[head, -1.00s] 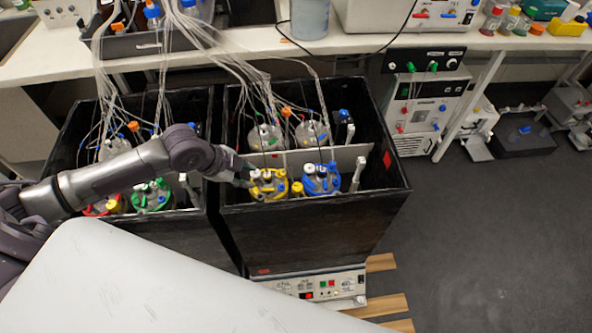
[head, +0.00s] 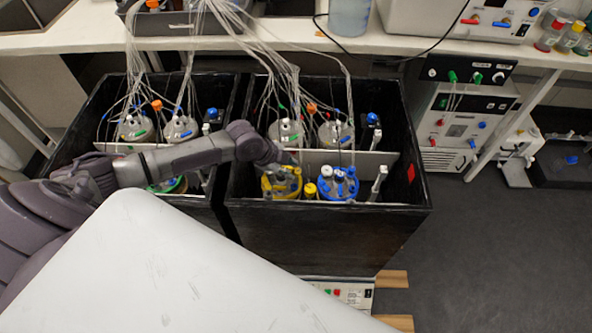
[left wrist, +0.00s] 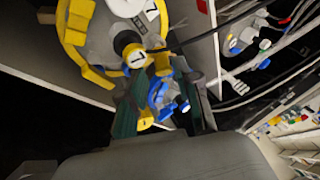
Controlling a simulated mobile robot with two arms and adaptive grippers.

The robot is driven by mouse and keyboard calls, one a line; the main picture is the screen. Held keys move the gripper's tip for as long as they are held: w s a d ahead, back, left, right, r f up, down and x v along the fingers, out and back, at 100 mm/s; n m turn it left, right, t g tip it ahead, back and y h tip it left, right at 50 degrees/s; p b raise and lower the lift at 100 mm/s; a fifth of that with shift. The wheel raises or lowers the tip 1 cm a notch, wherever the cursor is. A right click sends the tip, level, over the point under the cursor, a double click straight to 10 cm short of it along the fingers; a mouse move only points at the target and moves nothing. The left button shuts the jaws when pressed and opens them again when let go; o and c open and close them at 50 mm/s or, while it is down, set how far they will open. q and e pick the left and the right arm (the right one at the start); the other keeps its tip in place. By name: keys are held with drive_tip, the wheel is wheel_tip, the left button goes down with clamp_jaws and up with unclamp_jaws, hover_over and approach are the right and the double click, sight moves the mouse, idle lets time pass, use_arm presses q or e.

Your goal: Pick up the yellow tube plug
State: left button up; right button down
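The yellow-ringed vessel (head: 283,188) stands in the front of the right black box. In the left wrist view, its yellow rim (left wrist: 72,38) fills the upper left. A small yellow cap (head: 310,189) stands beside the vessel; a yellow piece (left wrist: 146,121) also shows low between my fingers. I cannot tell which is the tube plug. My left gripper (left wrist: 158,82) is open and empty, reaching down over the vessel; in the head view its fingers are hard to make out. My right gripper is out of view.
A blue-ringed vessel (head: 338,184) stands just right of the yellow one; it also shows between my fingers (left wrist: 165,98). A pale divider (head: 370,164) and thin tubes lie behind. The black box wall (head: 330,235) rises in front.

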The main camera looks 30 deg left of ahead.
sight(295, 170)
use_arm(q)
drive_tip(key=x, duration=0.4)
drive_tip(key=shift+w+d+r, duration=0.15)
drive_tip(key=shift+w+d, duration=0.1)
drive_tip(key=shift+f, duration=0.25)
drive_tip(key=c, duration=0.4)
drive_tip(key=shift+c, duration=0.2)
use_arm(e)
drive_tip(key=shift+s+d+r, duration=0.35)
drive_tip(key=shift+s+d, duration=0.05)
use_arm(q)
drive_tip(key=shift+r, duration=0.1)
